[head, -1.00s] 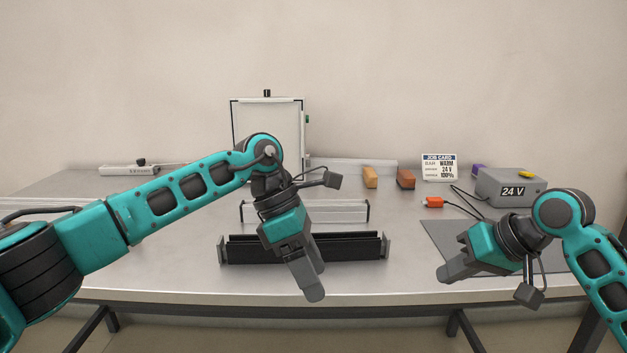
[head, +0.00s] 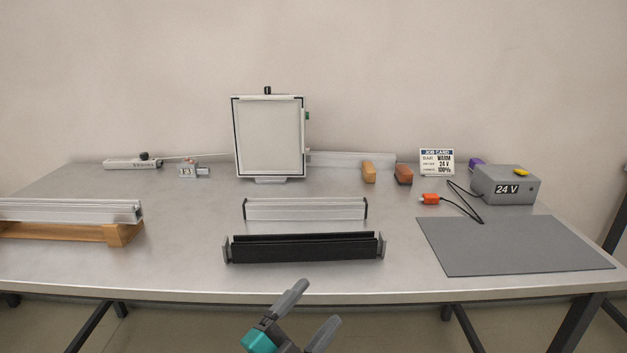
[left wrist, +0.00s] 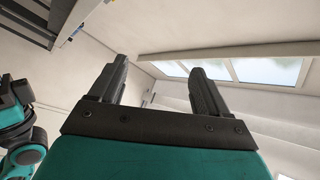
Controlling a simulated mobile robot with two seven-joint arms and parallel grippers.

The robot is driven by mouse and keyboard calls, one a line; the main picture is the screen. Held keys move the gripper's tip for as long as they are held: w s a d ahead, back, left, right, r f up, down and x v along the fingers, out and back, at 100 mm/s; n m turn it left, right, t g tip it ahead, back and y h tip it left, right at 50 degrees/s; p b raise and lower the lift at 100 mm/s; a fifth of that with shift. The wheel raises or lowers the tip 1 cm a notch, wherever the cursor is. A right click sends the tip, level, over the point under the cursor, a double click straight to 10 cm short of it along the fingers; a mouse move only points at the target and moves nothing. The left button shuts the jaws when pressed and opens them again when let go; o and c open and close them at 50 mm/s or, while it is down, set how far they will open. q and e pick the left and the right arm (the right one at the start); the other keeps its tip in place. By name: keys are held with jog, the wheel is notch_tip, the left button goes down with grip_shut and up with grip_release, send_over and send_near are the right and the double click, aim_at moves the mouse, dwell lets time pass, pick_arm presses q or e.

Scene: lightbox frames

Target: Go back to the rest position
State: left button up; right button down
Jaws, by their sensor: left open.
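My left gripper (head: 308,316) shows at the bottom middle of the head view, in front of the table's front edge. Its two dark fingers are spread apart with nothing between them. In the left wrist view the same open fingers (left wrist: 160,85) point up toward the ceiling and a bright window, clear of any object. My right gripper is not in the head view. A teal and dark arm part of mine shows at the left of the left wrist view.
The metal table (head: 190,262) holds a black channel (head: 305,248), an aluminium bar (head: 305,209), a framed panel (head: 269,138), a grey mat (head: 510,246), a 24 V box (head: 505,184) and a job card (head: 437,162). A rail on a wooden block (head: 125,234) lies at left.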

pick_arm(q)
jog(key=s+a+f+n+g+y+p, duration=0.2)
jog(key=s+a+f+n+g+y, duration=0.3)
jog(key=s+a+f+n+y, duration=0.7)
jog(key=s+a+f+n, duration=0.3)
jog(key=s+a+f, duration=0.1)
jog(key=a+f, duration=0.1)
jog(key=shift+s+a+f+n, duration=0.2)
jog(key=shift+f+n, duration=0.2)
jog(key=shift+f, duration=0.15)
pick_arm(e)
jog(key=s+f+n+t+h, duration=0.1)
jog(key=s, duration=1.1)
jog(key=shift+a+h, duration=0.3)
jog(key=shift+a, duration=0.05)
